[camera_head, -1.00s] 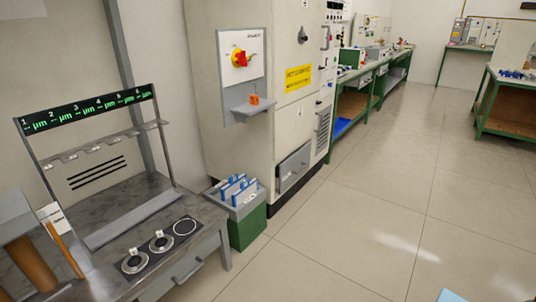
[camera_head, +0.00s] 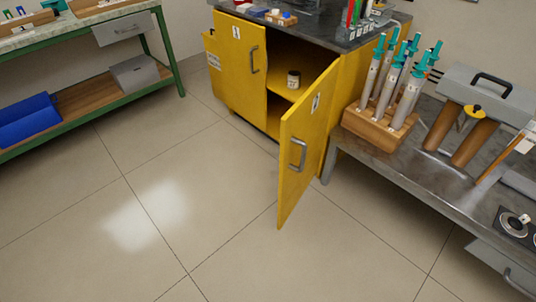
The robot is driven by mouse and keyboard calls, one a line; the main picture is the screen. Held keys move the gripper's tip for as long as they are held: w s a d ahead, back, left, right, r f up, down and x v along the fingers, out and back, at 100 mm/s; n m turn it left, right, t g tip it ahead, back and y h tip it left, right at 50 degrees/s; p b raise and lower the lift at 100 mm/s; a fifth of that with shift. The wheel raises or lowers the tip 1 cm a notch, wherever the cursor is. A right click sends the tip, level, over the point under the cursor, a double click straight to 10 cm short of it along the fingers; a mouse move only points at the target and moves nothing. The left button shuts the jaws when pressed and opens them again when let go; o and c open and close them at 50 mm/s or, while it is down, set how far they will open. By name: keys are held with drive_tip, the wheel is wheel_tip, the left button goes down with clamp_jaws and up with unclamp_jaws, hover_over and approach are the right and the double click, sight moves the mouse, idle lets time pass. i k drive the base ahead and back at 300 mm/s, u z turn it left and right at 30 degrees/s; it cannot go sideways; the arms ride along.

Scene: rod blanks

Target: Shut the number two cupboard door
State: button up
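A yellow cupboard (camera_head: 330,95) stands under a dark worktop at the upper middle of the head view. Its right-hand door (camera_head: 306,145) stands wide open, swung out over the floor. It has a grey handle (camera_head: 297,155) and a small white label whose number I cannot read for certain. The left-hand door (camera_head: 238,75) has a grey handle (camera_head: 254,60) and a white label, and looks shut or nearly so. A small labelled jar (camera_head: 293,79) stands on the shelf inside. My gripper is not in view.
A grey bench (camera_head: 450,190) on the right holds a wooden rack (camera_head: 380,130) of teal-topped tools, close beside the open door. A green-framed bench (camera_head: 152,53) stands at the left. The tiled floor (camera_head: 225,210) before the cupboard is clear.

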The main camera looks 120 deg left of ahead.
sight(304, 126)
drive_tip(key=u, duration=4.05)
drive_tip(key=i, duration=0.95)
drive_tip(key=u, duration=0.5)
